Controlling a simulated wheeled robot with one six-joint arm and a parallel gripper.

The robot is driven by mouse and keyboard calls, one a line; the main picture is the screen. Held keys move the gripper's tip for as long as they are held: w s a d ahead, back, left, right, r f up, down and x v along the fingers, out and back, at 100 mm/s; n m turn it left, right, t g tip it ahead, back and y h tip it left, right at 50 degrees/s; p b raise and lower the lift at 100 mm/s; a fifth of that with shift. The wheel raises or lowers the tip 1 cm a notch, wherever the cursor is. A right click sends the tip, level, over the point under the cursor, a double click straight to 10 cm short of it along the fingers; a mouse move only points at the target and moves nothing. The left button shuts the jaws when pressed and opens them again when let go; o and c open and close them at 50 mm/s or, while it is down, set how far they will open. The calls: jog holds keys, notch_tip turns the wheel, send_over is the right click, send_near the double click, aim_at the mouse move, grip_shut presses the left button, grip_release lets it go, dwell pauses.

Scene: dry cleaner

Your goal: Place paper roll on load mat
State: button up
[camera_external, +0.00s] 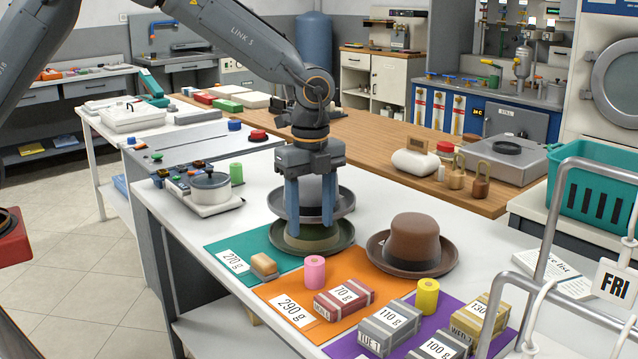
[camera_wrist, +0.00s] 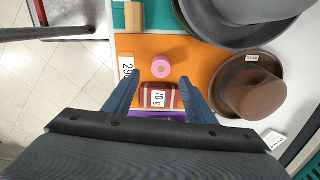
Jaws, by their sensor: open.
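Three small rolls stand upright in the external view: a pink roll (camera_external: 315,272), a yellow roll (camera_external: 427,298) and a green roll (camera_external: 236,173). I cannot tell which one the task means. The pink roll stands on the orange mat (camera_external: 270,293) marked 290 g; it also shows in the wrist view (camera_wrist: 161,66). The yellow roll is by the purple mat (camera_external: 345,347). The green roll is off the mats, beside a pot. A teal mat (camera_external: 213,247) is marked 270 g. My gripper (camera_external: 310,230) is open and empty, pointing down, its fingers in front of hats in the external view.
An olive hat (camera_external: 340,237) and a brown hat (camera_external: 447,254) lie along the mats' far edge. A red striped 70 g bundle (camera_external: 358,290) and a tan block (camera_external: 264,265) sit near the pink roll. Several grey bundles crowd the purple mat.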

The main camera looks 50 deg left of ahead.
jog(key=s+a+f+n, duration=0.2)
jog(key=s+a+n, duration=1.7)
jog(key=s+a, duration=0.5)
jog(key=shift+s+a+f+n+t, duration=0.2)
jog(key=shift+s+n+t, duration=0.1)
jog(key=shift+s+t, duration=0.1)
